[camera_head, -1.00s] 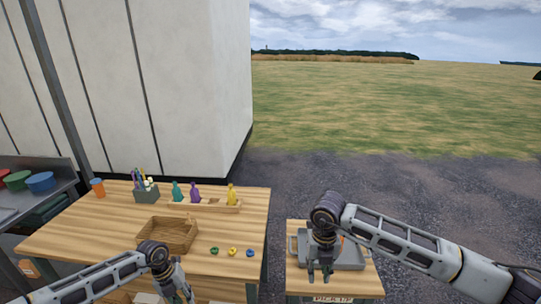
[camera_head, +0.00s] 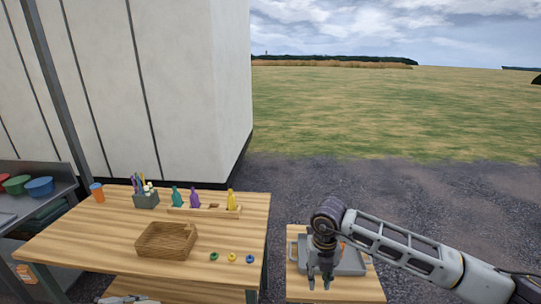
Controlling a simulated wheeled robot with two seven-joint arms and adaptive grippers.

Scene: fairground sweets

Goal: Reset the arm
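My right gripper (camera_head: 319,283) hangs down over the small wooden table (camera_head: 350,291) at the right, in front of the grey tray (camera_head: 352,262). Its two fingers are apart with nothing between them. It hides part of the tray. Of my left arm, only a sliver shows at the bottom edge, and its gripper is out of view.
The large wooden table (camera_head: 85,240) holds an empty-looking brown basket (camera_head: 166,240), a bottle rack (camera_head: 190,211) with coloured bottles, a grey holder (camera_head: 145,200), an orange cup (camera_head: 97,192) and three small rings (camera_head: 232,256). A gap separates the two tables.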

